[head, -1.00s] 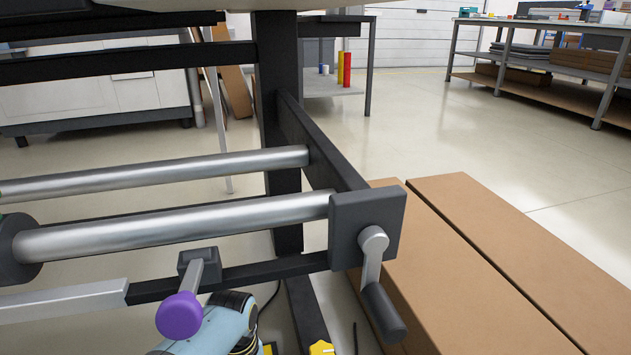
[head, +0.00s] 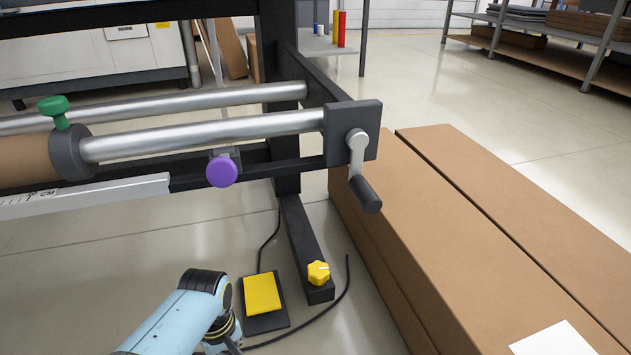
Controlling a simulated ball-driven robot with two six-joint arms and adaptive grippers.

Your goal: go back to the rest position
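A light blue and black arm of mine (head: 185,315) comes up from the bottom edge, left of the middle, in the head view. It bends at a dark joint and goes back down out of the picture, over the floor and left of the yellow pedal (head: 262,295). Its gripper fingers are cut off by the bottom edge. My other arm and its gripper do not show. Nothing held can be seen.
A dark roller stand has two metal rollers (head: 205,133), a hand crank (head: 358,150), a purple knob (head: 222,171), a green knob (head: 53,106) and a yellow star knob (head: 318,273). Long cardboard boxes (head: 460,240) lie at right. A cable (head: 335,305) runs across the floor.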

